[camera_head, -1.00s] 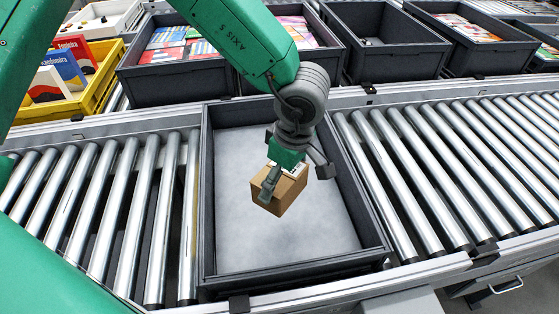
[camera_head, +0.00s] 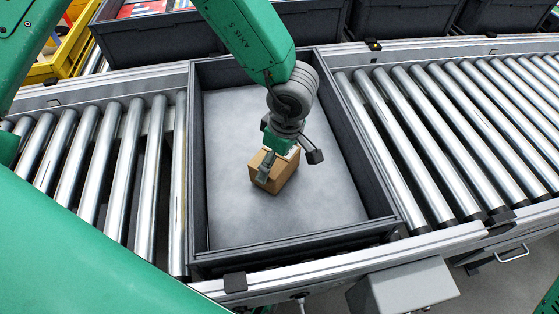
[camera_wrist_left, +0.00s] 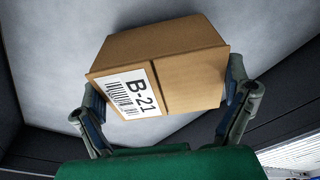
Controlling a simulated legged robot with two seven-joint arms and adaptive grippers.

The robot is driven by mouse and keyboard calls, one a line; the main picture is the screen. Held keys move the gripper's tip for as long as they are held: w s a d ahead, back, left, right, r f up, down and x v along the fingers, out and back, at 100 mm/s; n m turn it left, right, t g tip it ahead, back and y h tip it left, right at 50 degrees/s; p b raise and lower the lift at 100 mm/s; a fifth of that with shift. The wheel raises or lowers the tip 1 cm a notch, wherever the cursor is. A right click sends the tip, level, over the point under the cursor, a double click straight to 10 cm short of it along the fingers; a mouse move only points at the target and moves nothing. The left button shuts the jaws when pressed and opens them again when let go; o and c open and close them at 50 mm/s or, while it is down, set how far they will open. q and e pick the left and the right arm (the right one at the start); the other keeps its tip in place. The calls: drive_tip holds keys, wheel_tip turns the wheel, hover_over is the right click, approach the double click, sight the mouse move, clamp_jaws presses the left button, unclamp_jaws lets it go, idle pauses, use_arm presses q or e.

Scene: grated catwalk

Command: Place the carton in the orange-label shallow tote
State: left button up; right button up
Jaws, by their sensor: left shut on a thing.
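The carton (camera_head: 274,170) is a small brown cardboard box with a white label reading B-21. My left gripper (camera_head: 281,165) is shut on it, over the inside of a dark grey shallow tote (camera_head: 358,142). In the left wrist view the carton (camera_wrist_left: 185,62) sits between the two fingers of the left gripper (camera_wrist_left: 165,108), one on each side. Behind it shows the tote's pale grey floor. Whether the carton touches that floor I cannot tell. No orange label shows on the tote. My right gripper is not in view.
The tote stands on a conveyor with bare metal rollers on its left (camera_head: 117,170) and right (camera_head: 440,140). Dark bins (camera_head: 160,38) and a yellow bin (camera_head: 66,48) stand behind. A grey box (camera_head: 405,290) is at the front edge.

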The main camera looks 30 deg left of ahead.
use_arm(q)
drive_tip(key=shift+f, duration=0.6)
drive_tip(key=shift+c, duration=0.6)
drive_tip(key=shift+d, duration=0.25)
drive_tip(key=o, duration=1)
drive_tip(key=shift+d+r, duration=0.1)
drive_tip(key=shift+d, duration=0.15)
drive_tip(key=shift+o, duration=0.2)
drive_tip(key=shift+d, duration=0.3)
drive_tip(key=shift+a+r, duration=0.15)
drive_tip(key=shift+r, duration=0.2)
wheel_tip(320, 180, up, 6)
drive_tip(key=shift+r+p, duration=0.25)
drive_tip(key=shift+p, duration=0.5)
drive_tip(key=r, duration=0.1)
drive_tip(key=d+r, duration=0.1)
drive_tip(key=r, duration=0.2)
drive_tip(key=shift+s+d+p, duration=0.1)
drive_tip(key=shift+d+p, duration=0.2)
drive_tip(key=shift+a+r, duration=0.3)
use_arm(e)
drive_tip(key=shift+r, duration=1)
